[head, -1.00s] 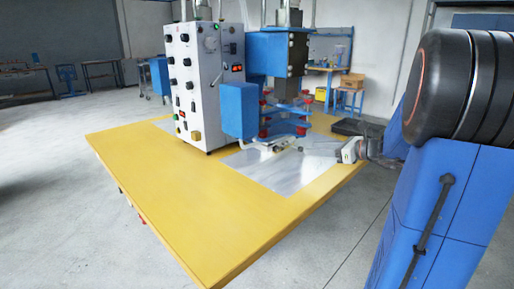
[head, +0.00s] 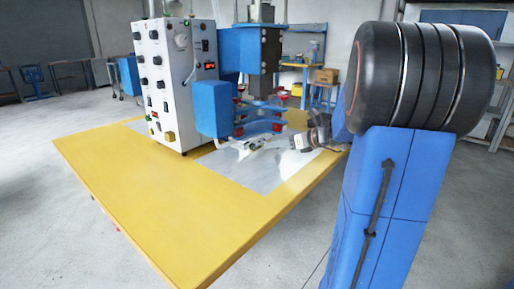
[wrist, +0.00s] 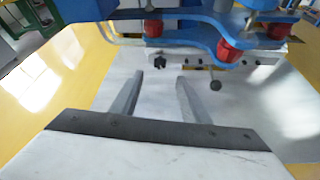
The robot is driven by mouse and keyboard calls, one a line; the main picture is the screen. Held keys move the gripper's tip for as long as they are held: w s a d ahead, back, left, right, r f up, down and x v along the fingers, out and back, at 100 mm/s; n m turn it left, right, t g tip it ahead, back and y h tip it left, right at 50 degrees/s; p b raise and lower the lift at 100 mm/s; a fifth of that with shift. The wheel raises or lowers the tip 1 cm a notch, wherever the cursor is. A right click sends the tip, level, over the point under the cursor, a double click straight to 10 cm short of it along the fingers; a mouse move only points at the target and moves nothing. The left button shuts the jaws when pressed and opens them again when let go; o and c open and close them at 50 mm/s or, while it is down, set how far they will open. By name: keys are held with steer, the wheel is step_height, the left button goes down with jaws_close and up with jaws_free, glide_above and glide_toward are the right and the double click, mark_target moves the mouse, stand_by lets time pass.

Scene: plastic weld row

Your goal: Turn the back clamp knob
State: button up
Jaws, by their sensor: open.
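The blue clamp of the welding machine (head: 262,127) stands on the table, with red knobs on it. In the wrist view, the blue clamp plates (wrist: 190,22) run across the top, with one red knob (wrist: 153,29) at left and another red knob (wrist: 230,50) at right. A small black knob (wrist: 158,61) and a grey ball-ended knob (wrist: 215,85) sit on the pale bar below. I cannot tell which is the back clamp knob. My gripper (wrist: 158,77) is open and empty, its fingertips just short of the bar. It also shows in the head view (head: 301,142), right of the clamp.
A yellow table (head: 170,215) carries the machine and a shiny metal plate (head: 238,178). A white control cabinet (head: 170,90) with several knobs stands left of the clamp. The table's front half is clear. Shelves and benches stand well back.

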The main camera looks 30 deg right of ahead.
mark_target(254, 147)
steer(key=x, duration=0.9)
steer(key=shift+w+a+f, duration=0.1)
steer(key=shift+w+f, duration=0.05)
steer(key=shift+w, duration=0.15)
steer(key=c, duration=1.1)
